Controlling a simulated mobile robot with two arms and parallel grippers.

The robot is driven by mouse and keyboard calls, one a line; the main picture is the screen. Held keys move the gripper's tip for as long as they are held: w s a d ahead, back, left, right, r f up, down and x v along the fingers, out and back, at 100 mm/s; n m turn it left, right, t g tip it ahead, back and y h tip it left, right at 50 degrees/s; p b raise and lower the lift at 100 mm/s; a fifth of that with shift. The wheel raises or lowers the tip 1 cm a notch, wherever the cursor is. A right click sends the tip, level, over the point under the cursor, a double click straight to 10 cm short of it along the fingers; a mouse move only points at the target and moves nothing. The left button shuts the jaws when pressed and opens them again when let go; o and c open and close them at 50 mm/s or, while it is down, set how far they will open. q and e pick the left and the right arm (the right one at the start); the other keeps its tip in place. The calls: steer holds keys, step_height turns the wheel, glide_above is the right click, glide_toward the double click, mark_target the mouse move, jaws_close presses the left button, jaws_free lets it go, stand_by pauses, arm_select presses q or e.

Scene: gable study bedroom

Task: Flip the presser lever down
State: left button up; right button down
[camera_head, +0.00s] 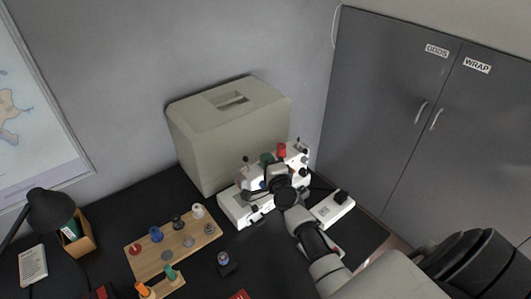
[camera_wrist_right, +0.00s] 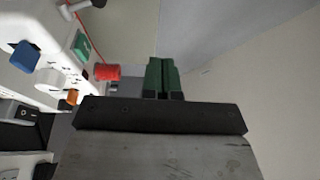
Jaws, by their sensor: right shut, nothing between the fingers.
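The white sewing machine (camera_head: 236,207) stands on the dark desk, partly hidden behind my right arm. I cannot tell which part is the presser lever. My right gripper (camera_head: 267,159) is over the machine, its green fingers (camera_wrist_right: 162,77) together and empty. In the wrist view they are to the right of a red part (camera_wrist_right: 107,72), apart from it in the picture. My left gripper is not in view.
A beige cover box (camera_head: 205,150) stands behind the machine. A wooden spool board (camera_head: 170,251) is to the left, with a small dark spool stand (camera_head: 226,264) nearby. A grey cabinet (camera_head: 385,90) rises at the right.

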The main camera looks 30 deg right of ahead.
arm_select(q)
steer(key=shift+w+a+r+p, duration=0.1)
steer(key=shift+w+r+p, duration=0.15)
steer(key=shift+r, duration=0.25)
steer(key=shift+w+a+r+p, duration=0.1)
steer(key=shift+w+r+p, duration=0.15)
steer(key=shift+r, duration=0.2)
arm_select(e)
steer(key=s+r, duration=0.1)
steer(key=s+a+r, duration=0.1)
steer(key=shift+s, duration=0.4)
steer(key=shift+s+d+r, duration=0.1)
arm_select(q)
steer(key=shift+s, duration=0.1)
